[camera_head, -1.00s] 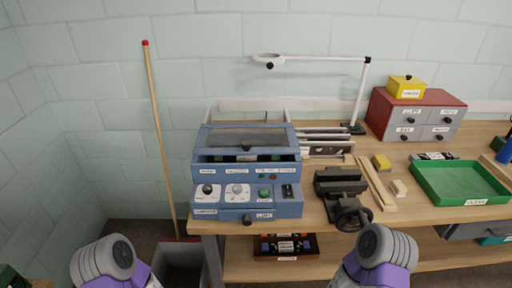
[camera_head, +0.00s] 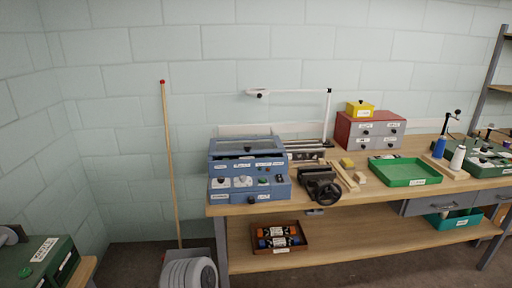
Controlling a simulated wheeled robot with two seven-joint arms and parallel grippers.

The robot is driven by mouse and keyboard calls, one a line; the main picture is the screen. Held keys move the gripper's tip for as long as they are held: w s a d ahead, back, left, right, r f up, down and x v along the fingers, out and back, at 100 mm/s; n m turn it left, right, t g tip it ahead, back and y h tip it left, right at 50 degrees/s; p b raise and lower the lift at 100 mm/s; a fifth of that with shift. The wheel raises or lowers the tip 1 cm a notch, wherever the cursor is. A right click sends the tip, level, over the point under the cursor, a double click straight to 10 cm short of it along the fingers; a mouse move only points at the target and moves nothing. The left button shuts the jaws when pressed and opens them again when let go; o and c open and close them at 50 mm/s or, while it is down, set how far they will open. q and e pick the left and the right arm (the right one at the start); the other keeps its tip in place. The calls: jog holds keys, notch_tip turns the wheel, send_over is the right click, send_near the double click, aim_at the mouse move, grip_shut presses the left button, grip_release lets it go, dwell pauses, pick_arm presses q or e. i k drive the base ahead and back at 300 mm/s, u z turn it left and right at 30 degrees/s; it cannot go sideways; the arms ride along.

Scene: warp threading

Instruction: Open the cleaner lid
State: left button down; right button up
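A blue machine (camera_head: 250,182) stands on the left end of the workbench. Its top carries a blue-framed lid with a dark window (camera_head: 247,146), which looks closed. Its sloped front has several small knobs, a green button and white labels too small to read. I cannot tell from the labels whether this is the cleaner. A dark green box (camera_head: 45,262) with a white label and a green button is partly in view at the lower left.
A black vise (camera_head: 319,186) stands just right of the blue machine. A brown crate (camera_head: 278,237) sits on the lower shelf. A red-tipped wooden pole (camera_head: 171,160) leans against the wall left of the bench.

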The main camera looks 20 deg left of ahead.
aim_at(281, 149)
jog(key=u, duration=0.75)
jog(key=i, duration=0.75)
jog(key=u, duration=0.7)
